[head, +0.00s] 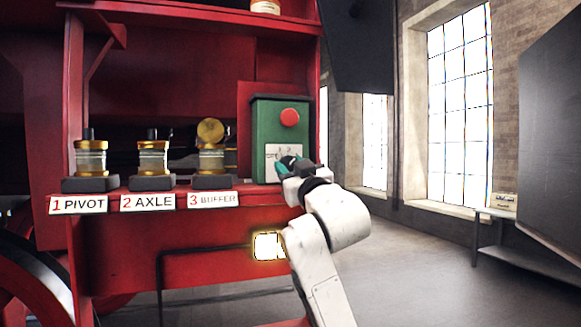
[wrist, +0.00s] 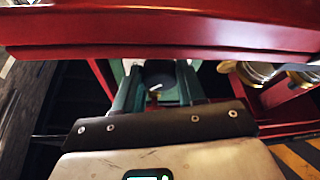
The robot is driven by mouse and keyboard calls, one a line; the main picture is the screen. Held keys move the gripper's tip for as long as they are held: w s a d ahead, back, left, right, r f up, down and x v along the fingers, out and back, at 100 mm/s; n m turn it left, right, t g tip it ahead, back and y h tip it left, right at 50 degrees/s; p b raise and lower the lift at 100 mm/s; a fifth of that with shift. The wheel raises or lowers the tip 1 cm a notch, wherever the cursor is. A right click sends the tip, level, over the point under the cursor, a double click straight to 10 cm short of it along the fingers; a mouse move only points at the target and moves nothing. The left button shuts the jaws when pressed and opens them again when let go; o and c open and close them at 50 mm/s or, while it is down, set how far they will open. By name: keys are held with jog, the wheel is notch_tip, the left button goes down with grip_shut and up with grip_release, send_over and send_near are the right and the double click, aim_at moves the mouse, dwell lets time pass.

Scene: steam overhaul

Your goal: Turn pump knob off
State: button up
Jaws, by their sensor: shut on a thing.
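The green pump box (head: 265,125) stands at the right end of the red shelf in the head view. It has a round red button (head: 289,117) on its upper front and a white panel (head: 272,152) lower down. My gripper (head: 290,166) is at the lower front of the box and hides part of the panel. In the wrist view my teal fingers (wrist: 158,92) are shut on the black knob (wrist: 158,72), one on each side. A small pale mark shows on the knob. In the head view the knob is largely hidden by my gripper.
Three brass and glass oilers, labelled pivot (head: 91,157), axle (head: 153,157) and buffer (head: 211,155), stand left of the box on the red shelf (head: 110,190). A lit lamp (head: 268,246) is below. Floor is open at right, before a bench (head: 495,214).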

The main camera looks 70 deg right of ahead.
jog(key=n+y, duration=0.1)
jog(key=n, duration=0.2)
jog(key=n+t+y, duration=0.1)
jog(key=n+y, duration=0.1)
jog(key=n, duration=0.1)
jog(key=shift+s+d+r, duration=0.1)
jog(key=shift+s, duration=0.05)
jog(key=n+y, duration=0.1)
jog(key=n, duration=0.2)
jog(key=n+y, duration=0.1)
jog(key=n, duration=0.3)
jog(key=shift+d+r+y, duration=0.1)
jog(key=shift+y, duration=0.2)
jog(key=n, duration=0.2)
jog(key=n+g+y, duration=0.1)
jog(key=n, duration=0.2)
jog(key=shift+r+n+g+y, duration=0.2)
jog(key=shift+n+g+y, duration=0.1)
jog(key=n+g, duration=0.2)
jog(key=n, duration=0.2)
jog(key=shift+r, duration=0.15)
jog(key=shift+n, duration=0.3)
jog(key=o, duration=1.1)
jog(key=shift+c, duration=0.2)
jog(key=b+v, duration=0.3)
jog(key=v, duration=0.8)
